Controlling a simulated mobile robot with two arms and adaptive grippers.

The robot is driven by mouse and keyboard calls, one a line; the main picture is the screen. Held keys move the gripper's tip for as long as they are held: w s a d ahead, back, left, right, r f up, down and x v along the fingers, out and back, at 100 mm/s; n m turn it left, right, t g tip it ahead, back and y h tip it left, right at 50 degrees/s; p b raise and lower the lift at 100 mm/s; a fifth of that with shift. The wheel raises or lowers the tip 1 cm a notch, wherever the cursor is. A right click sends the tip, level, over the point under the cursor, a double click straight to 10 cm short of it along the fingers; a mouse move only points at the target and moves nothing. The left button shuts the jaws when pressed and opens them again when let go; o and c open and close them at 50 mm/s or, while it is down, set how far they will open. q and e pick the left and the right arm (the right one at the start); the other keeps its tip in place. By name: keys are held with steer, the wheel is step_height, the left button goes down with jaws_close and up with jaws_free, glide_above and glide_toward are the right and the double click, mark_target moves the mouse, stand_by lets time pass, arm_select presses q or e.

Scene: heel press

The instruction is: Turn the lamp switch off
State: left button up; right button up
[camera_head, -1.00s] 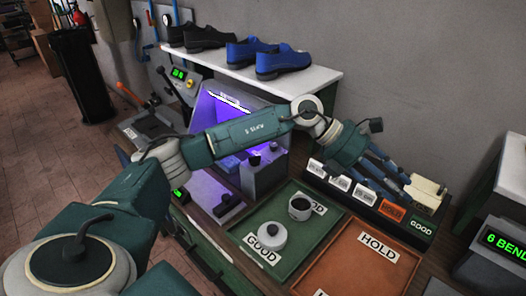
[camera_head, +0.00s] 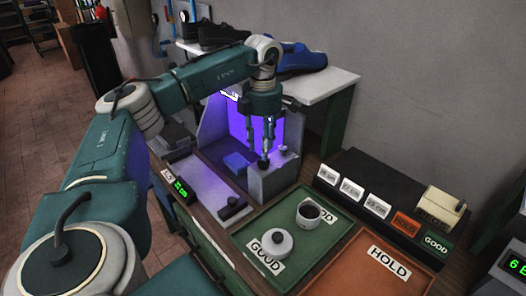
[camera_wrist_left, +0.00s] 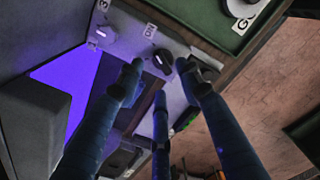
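The lamp box (camera_head: 210,135) glows purple inside, so its lamp is lit. On the grey block at its front right is a dark knob (camera_head: 264,163), and a second small knob (camera_head: 283,149) sits behind it. In the left wrist view, the dark knob (camera_wrist_left: 163,62) is beside a small label that seems to read "ON", and a lighter knob (camera_wrist_left: 103,34) is nearby. My left gripper (camera_head: 262,148) points down above the block. Its fingers (camera_wrist_left: 158,80) are spread, with tips on either side of the dark knob; contact cannot be told. My right gripper is not visible.
An orange tray (camera_head: 350,270) and a black labelled rack (camera_head: 335,190) are at right. Shoes (camera_head: 297,58) stand on the shelf behind.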

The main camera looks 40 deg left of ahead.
arm_select(q)
steer(key=shift+f, duration=1.65)
jaws_close()
steer(key=shift+p, duration=0.3)
steer(key=n, duration=0.5)
steer(key=shift+s+n+p, duration=0.1)
steer(key=shift+n+p, duration=0.25)
steer(key=shift+n, duration=0.05)
steer(key=n, duration=0.6)
steer(key=shift+r+p, duration=0.1)
steer(key=shift+p, duration=0.25)
